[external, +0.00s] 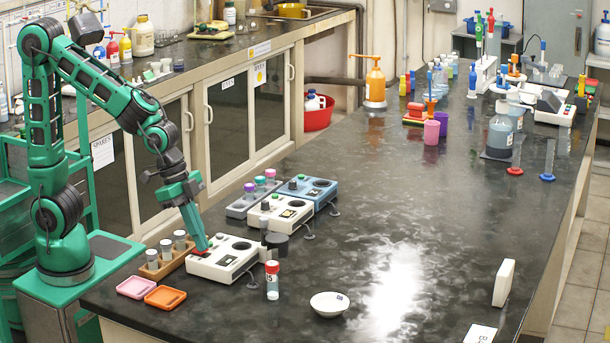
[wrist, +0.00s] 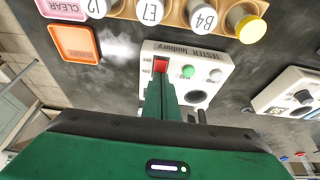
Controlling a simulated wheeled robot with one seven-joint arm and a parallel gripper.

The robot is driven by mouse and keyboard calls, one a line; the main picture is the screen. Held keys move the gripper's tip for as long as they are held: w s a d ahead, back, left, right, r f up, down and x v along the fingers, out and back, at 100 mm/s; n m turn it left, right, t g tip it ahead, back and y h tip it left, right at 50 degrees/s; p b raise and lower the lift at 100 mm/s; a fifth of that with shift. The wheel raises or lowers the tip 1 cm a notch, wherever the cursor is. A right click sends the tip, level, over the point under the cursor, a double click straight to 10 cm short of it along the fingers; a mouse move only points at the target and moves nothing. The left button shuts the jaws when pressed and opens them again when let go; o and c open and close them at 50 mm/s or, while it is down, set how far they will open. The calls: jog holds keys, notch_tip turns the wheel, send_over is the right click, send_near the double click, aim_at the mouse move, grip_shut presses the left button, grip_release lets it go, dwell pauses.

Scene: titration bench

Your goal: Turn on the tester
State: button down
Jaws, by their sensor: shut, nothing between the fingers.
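The tester is a white box (external: 230,268) at the near left of the dark bench. My gripper (external: 204,248) is shut and empty, pointing down at the red switch end of the box. In the wrist view the closed fingertips (wrist: 160,82) cover part of the panel just below the switch. I cannot tell whether they touch it.
A wooden rack (external: 152,272) of capped vials stands left of the tester. A pink tray (external: 136,287) and an orange tray (external: 165,297) lie in front of it. A red-capped bottle (external: 272,282) stands at right. More devices (external: 279,213) sit behind. The bench's middle is clear.

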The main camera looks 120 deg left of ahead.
jog(key=shift+f+g, duration=0.2)
jog(key=shift+g, duration=0.1)
jog(key=shift+s+f, duration=0.1)
jog(key=shift+s, duration=0.05)
jog(key=shift+s+f, duration=0.15)
jog(key=shift+s, duration=0.6)
jog(key=shift+r, duration=0.5)
jog(key=v, duration=1.3)
jog(key=shift+r, duration=0.2)
